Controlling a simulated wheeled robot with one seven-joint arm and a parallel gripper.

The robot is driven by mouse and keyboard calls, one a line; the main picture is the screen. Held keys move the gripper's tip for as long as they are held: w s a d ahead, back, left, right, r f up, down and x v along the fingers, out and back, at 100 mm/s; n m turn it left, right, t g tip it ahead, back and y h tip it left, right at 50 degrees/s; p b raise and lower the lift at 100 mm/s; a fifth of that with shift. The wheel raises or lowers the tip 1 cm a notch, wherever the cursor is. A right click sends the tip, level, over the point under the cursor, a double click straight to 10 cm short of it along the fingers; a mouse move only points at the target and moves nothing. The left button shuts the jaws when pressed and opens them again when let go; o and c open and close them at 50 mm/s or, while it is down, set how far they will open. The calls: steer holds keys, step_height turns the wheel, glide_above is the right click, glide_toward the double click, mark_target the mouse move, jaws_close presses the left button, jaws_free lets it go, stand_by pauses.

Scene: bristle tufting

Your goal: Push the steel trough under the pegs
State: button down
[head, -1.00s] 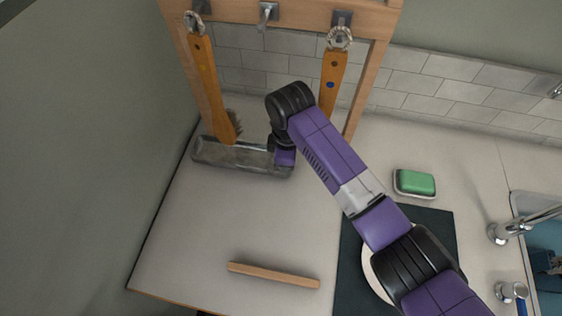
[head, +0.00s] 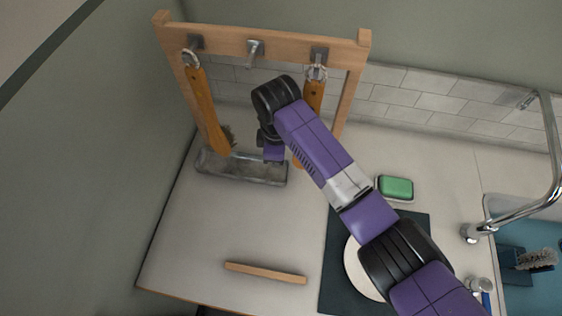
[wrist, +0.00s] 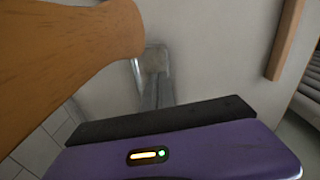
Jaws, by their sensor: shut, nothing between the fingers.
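The steel trough (head: 218,168) lies on the counter at the foot of a wooden rack, under the left hanging brush (head: 204,105). That brush's dark bristles (head: 229,134) show just above the trough's back edge. My gripper (head: 273,153) is over the trough's right part, at its back side, shut and empty; its fingertips are hidden. The right brush (head: 314,92) hangs behind my arm, partly hidden. The pegs are the left (head: 195,41), middle (head: 255,48) and right (head: 319,54); the middle one is bare. In the wrist view, a wooden handle (wrist: 60,55) looms close beside the trough (wrist: 152,62).
A loose wooden bar (head: 265,273) lies near the counter's front. A dark mat (head: 335,285) with a white plate, partly under my arm, lies at the right. A green sponge (head: 396,187) and the sink (head: 540,262) are further right.

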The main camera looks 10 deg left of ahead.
steer(key=shift+a+r, duration=0.15)
steer(key=shift+r, duration=0.65)
steer(key=c, duration=2.2)
jaws_free()
steer(key=shift+w, duration=0.1)
